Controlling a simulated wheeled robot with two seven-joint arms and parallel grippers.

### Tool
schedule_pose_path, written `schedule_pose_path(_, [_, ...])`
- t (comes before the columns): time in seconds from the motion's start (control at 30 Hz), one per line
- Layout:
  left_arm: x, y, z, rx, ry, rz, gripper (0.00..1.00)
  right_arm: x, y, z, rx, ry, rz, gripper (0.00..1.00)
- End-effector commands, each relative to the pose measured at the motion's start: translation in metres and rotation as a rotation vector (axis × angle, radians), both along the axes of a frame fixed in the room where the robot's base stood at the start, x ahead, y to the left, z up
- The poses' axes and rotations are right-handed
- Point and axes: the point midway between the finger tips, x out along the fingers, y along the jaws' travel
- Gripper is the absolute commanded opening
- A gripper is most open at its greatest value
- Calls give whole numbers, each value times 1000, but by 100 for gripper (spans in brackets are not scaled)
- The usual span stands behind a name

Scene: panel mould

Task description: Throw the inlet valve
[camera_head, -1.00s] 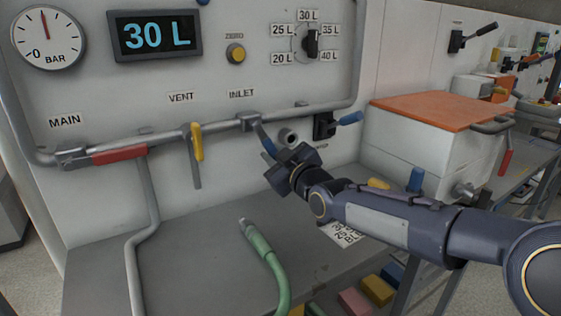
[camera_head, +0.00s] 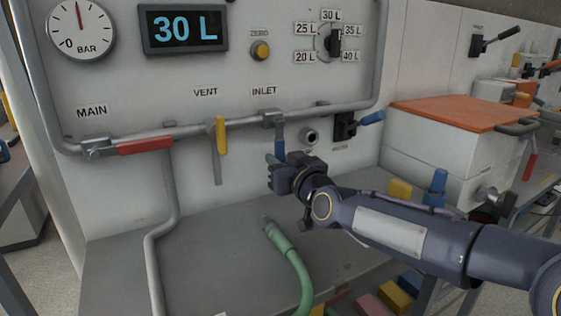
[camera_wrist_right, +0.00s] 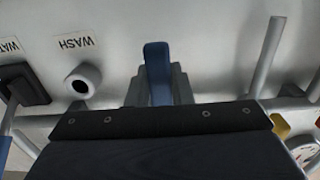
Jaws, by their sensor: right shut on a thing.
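The inlet valve (camera_head: 272,118) sits on the horizontal pipe under the INLET label (camera_head: 264,90). Its blue handle (camera_head: 279,148) hangs almost straight down, across the pipe. My right gripper (camera_head: 277,172) is shut on the lower part of this handle, just in front of the panel. In the right wrist view the blue handle (camera_wrist_right: 158,72) stands between the two grey fingers; its lower part there is hidden by the gripper body. My left gripper is not in view.
A grey nozzle (camera_head: 310,136) and blue-tipped lever (camera_head: 371,118) are close on the right. A green hose (camera_head: 287,258) lies on the bench. The display (camera_head: 184,29) reads 30 L.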

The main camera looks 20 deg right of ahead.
Motion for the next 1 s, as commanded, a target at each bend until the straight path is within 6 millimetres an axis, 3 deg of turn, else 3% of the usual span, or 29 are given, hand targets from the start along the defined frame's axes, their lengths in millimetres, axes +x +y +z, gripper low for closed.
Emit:
schedule_pose_path(0.3, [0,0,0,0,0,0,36,0,2,-2,7,6,4,0])
schedule_pose_path(0.33, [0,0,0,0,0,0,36,0,2,-2,7,6,4,21])
schedule_pose_path(0.5, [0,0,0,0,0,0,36,0,2,-1,6,4,3,42])
schedule_pose_path(0.8, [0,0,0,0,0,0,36,-2,0,0,4,1,1,42])
schedule_pose_path(1.0, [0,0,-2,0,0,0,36,-29,-4,0,2,-1,0,42])
